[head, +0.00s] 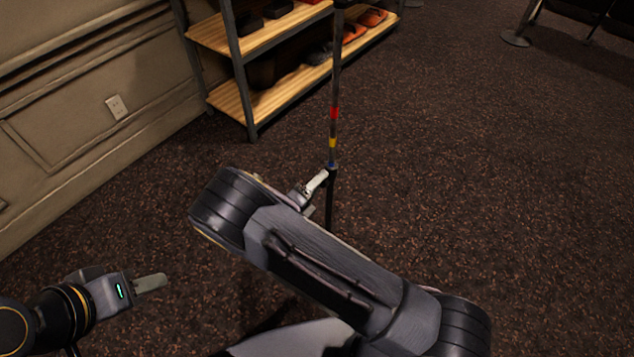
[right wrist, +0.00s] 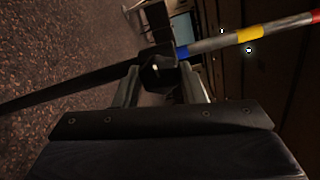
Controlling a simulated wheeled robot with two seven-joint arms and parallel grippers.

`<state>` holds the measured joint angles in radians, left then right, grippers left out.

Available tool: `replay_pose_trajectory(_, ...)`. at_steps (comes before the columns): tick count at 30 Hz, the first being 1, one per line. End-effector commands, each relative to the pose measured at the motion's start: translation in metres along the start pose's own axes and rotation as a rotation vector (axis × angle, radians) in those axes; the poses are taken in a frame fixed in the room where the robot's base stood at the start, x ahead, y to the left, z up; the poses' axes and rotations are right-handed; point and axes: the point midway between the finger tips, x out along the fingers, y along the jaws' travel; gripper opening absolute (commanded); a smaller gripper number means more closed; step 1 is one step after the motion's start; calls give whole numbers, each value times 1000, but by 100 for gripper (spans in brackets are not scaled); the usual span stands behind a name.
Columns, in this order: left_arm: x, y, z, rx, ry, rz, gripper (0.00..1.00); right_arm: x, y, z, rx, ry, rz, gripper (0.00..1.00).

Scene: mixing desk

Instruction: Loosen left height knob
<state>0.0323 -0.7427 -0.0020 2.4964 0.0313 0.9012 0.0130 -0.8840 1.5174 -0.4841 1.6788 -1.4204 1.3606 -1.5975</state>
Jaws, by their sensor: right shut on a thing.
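A thin upright stand pole (head: 335,90) with red, yellow and blue bands stands in the middle of the head view. A black collar with the height knob (right wrist: 158,72) sits just below the blue band. My right gripper (head: 319,182) is at this collar. In the right wrist view its two fingers (right wrist: 160,88) are on either side of the dark knob and shut on it. My own right arm hides the lower part of the stand in the head view. My left gripper (head: 150,283) is at the lower left, away from the stand, and its finger gap cannot be made out.
A shelf rack (head: 265,98) with wooden boards and several shoes stands behind the pole. A panelled wall (head: 90,90) runs along the left. The dark carpet (head: 500,170) is open to the right. A post base (head: 516,38) stands at the far right.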

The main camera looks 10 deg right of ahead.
Motion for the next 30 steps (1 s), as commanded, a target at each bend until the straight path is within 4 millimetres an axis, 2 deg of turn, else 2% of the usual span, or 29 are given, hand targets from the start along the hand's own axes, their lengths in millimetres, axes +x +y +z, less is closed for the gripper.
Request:
replay_pose_trajectory(5,0,0,0,0,0,0,36,-1,1,0,0,0,3,14)
replay_pose_trajectory(6,0,0,0,0,0,0,36,-1,1,0,0,0,3,38)
replay_pose_trajectory(11,0,0,0,0,0,0,36,0,1,0,1,0,2,59)
replay_pose_trajectory(21,0,0,0,0,0,0,36,-5,0,0,2,-2,2,59)
replay_pose_trajectory(23,1,0,0,0,0,0,36,-11,1,1,2,-3,3,59)
replay_pose_trajectory(30,3,-2,2,0,0,0,36,-52,1,0,1,-3,3,59)
